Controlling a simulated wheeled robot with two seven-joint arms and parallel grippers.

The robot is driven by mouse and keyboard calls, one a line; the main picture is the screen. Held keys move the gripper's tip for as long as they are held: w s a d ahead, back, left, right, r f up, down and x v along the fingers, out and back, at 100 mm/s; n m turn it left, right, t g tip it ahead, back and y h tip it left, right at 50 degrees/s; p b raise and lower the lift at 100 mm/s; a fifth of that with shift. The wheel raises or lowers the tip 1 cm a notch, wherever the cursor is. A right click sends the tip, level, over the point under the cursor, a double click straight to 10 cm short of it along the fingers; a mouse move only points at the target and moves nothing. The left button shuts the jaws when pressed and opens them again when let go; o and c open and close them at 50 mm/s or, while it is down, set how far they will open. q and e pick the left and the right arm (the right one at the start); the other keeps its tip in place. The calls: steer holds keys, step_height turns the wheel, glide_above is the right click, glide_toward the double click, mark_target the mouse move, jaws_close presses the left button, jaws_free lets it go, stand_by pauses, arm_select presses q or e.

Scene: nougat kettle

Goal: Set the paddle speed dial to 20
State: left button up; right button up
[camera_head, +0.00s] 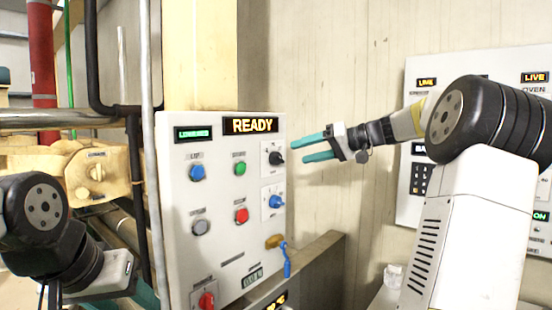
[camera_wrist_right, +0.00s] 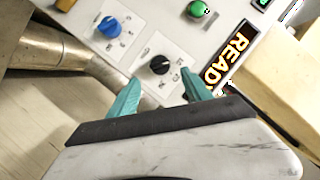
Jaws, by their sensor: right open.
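The grey control panel (camera_head: 222,225) carries two dials on its right side. The upper dial has a black knob (camera_head: 276,158) on a white plate; the lower has a blue knob (camera_head: 275,201). Their labels are too small to read, so I cannot tell which is paddle speed. My right gripper (camera_head: 305,150) is open, with teal fingers pointing left at the black knob. In the right wrist view the black knob (camera_wrist_right: 160,65) lies just beyond and between the two fingertips (camera_wrist_right: 162,78), apparently untouched. The blue knob (camera_wrist_right: 109,27) is further off.
A lit READY display (camera_head: 250,125) tops the panel. Blue, green, grey and red buttons are left of the dials, and a blue-handled lever (camera_head: 286,260) sticks out below. Another panel (camera_head: 430,80) hangs on the wall behind my right arm. Pipes stand at left.

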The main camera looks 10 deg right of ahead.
mark_target(277, 159)
steer(key=x, duration=0.7)
steer(key=shift+a, duration=0.2)
steer(key=shift+c, duration=0.5)
jaws_close()
steer(key=shift+w+d+f+m+y, duration=0.1)
steer(key=shift+m+y, duration=0.55)
steer(key=shift+m, duration=0.65)
steer(key=shift+s+f+m+y, duration=0.15)
steer(key=shift+m+y, duration=0.55)
steer(key=shift+m, duration=0.6)
steer(key=shift+w+f+m+y, duration=0.15)
steer(key=shift+m+y, duration=0.5)
steer(key=shift+m, duration=0.65)
steer(key=shift+r, duration=0.1)
